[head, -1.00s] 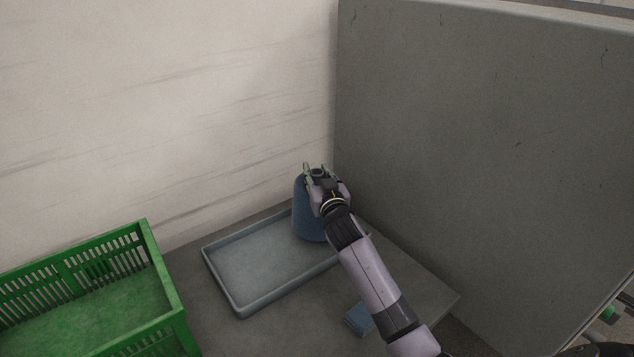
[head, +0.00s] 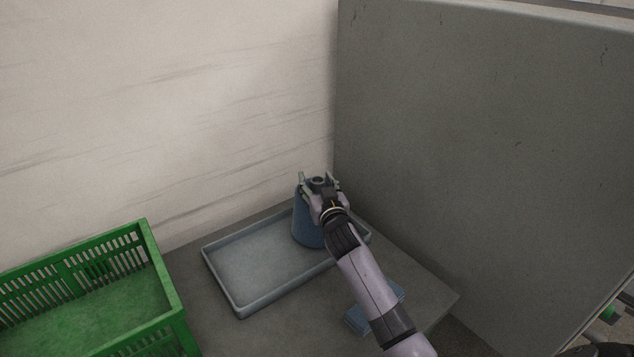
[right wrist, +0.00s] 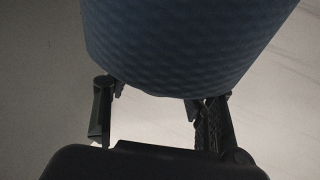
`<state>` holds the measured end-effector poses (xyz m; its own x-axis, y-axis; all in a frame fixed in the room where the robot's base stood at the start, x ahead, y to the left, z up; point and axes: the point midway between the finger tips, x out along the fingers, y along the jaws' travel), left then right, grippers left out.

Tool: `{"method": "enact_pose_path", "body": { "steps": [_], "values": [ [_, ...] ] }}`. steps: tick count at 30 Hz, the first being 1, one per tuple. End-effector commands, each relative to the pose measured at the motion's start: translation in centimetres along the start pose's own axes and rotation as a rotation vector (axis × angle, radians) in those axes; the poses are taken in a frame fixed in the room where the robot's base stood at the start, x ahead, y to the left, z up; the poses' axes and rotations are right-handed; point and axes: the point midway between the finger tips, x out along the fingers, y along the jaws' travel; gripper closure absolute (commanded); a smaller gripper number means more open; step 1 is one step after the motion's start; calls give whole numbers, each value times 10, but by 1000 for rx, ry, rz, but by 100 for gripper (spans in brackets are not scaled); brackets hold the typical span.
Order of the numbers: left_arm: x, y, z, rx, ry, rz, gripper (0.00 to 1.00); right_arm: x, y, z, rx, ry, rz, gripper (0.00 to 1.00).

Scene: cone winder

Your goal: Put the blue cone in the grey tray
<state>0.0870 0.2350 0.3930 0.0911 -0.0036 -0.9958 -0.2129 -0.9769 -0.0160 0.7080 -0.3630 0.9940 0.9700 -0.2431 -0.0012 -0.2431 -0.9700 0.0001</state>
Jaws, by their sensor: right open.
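The blue cone (head: 308,228) stands upright at the right end of the grey tray (head: 238,305), its lower edge inside the rim as far as I can see. My right gripper (head: 318,183) is open at the cone's upper part, with its fingers near the top. The gripper and arm hide part of the cone's right side. In the right wrist view the cone (right wrist: 185,40) fills the upper middle, and the open fingers (right wrist: 158,112) lie to either side below it. Contact cannot be told. My left gripper is not in view.
A green crate (head: 160,275) stands left of the tray. Folded blue cloths (head: 357,320) lie on the grey table (head: 425,290), partly under my right arm. A pale wall is behind and a tall grey panel (head: 480,150) on the right. The tray's left part is empty.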

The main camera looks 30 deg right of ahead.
Motion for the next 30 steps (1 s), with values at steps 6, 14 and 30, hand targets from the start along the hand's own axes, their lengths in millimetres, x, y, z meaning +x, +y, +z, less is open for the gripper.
{"method": "enact_pose_path", "body": {
  "steps": [6, 14, 30],
  "values": [
    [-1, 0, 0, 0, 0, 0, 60, -2, 0, -1, 0, 0, 0, 49],
    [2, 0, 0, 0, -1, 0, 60, -36, 0, 1, 2, 0, -1, 49],
    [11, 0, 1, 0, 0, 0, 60, -118, 0, 0, 0, -1, 0, 49]
  ]
}}
